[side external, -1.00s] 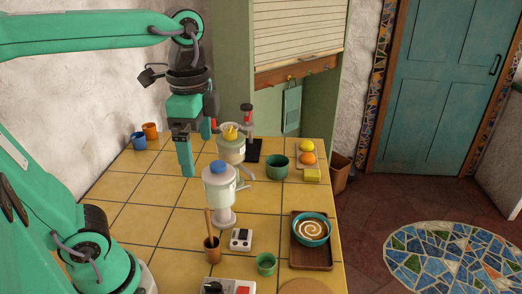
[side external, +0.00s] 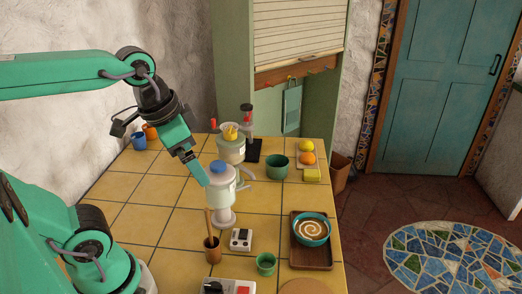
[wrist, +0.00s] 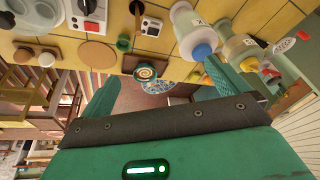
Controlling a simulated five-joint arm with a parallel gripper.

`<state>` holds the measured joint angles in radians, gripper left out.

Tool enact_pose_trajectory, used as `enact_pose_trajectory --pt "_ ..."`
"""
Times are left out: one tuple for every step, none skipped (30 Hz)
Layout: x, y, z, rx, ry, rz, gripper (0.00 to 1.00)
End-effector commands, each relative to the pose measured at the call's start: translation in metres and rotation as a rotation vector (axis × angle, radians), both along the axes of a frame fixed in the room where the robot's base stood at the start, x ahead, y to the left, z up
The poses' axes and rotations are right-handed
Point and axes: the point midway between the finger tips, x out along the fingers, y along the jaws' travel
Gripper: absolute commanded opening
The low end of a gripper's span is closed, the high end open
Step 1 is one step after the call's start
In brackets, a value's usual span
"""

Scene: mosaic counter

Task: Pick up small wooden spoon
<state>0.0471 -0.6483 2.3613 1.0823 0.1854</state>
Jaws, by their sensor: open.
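The small wooden spoon (side external: 208,222) stands upright, handle up, in a small brown cup (side external: 212,251) at the front of the tiled counter. Its bowl end is hidden in the cup. The cup and spoon also appear at the top edge of the wrist view (wrist: 137,9). My gripper (side external: 201,181) is open and empty, tilted, with its fingers pointing down and right.
A tray (side external: 310,258) holds a teal bowl (side external: 312,231). A cooktop (side external: 229,287) lies in front. The counter's left middle (side external: 150,190) is clear.

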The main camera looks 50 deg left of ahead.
Motion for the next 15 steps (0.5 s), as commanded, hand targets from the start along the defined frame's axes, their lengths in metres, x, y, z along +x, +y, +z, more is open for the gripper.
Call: enact_pose_trajectory --pt "-0.002 0.003 -0.006 -0.017 -0.036 0.055 1.00" --pt "-0.002 0.005 -0.009 -0.028 -0.057 0.086 1.00" --pt "-0.002 0.007 -0.012 -0.040 -0.080 0.121 1.00" --pt "-0.003 0.008 -0.014 -0.049 -0.095 0.144 1.00" --pt "-0.003 0.008 -0.016 -0.057 -0.108 0.164 1.00" --pt "-0.003 0.009 -0.018 -0.065 -0.122 0.184 1.00" --pt "-0.003 0.010 -0.019 -0.070 -0.130 0.197 1.00" --pt "-0.003 0.010 -0.020 -0.074 -0.136 0.205 1.00" --pt "-0.003 0.011 -0.021 -0.077 -0.142 0.214 1.00" --pt "-0.003 0.011 -0.021 -0.079 -0.144 0.217 1.00" --pt "-0.002 0.011 -0.021 -0.080 -0.145 0.220 1.00" --pt "-0.002 0.011 -0.021 -0.081 -0.145 0.221 0.94" --pt "-0.002 0.011 -0.021 -0.080 -0.145 0.220 0.88" --pt "-0.002 0.011 -0.021 -0.080 -0.145 0.220 0.82" --pt "-0.002 0.011 -0.021 -0.080 -0.145 0.219 0.74"
